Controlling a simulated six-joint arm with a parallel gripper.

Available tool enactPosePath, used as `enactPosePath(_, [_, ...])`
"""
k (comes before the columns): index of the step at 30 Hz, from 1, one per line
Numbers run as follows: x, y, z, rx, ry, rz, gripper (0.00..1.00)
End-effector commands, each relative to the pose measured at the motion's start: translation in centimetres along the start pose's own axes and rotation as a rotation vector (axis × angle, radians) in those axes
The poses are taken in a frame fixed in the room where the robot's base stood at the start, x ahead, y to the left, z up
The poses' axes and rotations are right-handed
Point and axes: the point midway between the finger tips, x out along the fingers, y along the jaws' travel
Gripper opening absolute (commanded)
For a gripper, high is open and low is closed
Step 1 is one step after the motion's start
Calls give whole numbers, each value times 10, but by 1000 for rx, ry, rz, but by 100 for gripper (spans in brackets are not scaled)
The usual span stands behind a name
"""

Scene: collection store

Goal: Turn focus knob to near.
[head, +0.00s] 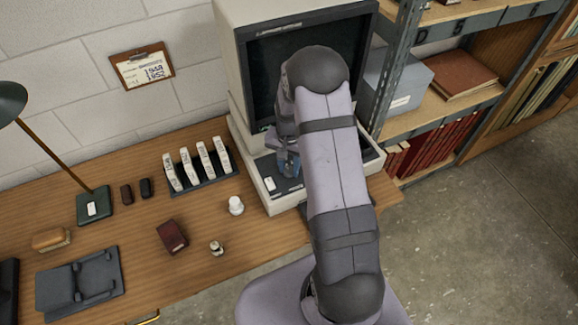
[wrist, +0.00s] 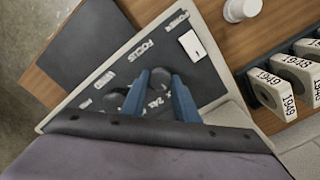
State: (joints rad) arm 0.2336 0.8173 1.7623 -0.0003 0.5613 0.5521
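The microfilm reader (head: 262,192) stands at the desk's right end, with a dark screen and a dark control panel at its base. In the wrist view the panel (wrist: 215,85) carries a FOCUS label (wrist: 140,50) and a POWER label near a white switch (wrist: 193,46). A dark round knob (wrist: 160,77) sits just below the FOCUS label, between the blue fingers of my gripper (wrist: 161,90). The fingers stand apart with the knob filling the gap; whether they press on it is unclear. A second dark knob (wrist: 113,100) lies left of the fingers. The knob's pointer is not readable.
A rack of white film boxes (head: 203,178) and a white round pot (head: 236,205) stand left of the reader. A metal shelf (head: 425,110) with books stands close on the right. The lamp (head: 95,207) is far left.

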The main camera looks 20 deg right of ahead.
Motion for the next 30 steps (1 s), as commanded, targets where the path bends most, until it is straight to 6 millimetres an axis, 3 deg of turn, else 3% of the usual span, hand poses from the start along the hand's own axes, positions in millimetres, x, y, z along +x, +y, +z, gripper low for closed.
enactPosePath(14, [0, 0, 0, -60, -1, 0, 5])
enactPosePath(30, [0, 0, 0, -484, 0, 0, 5])
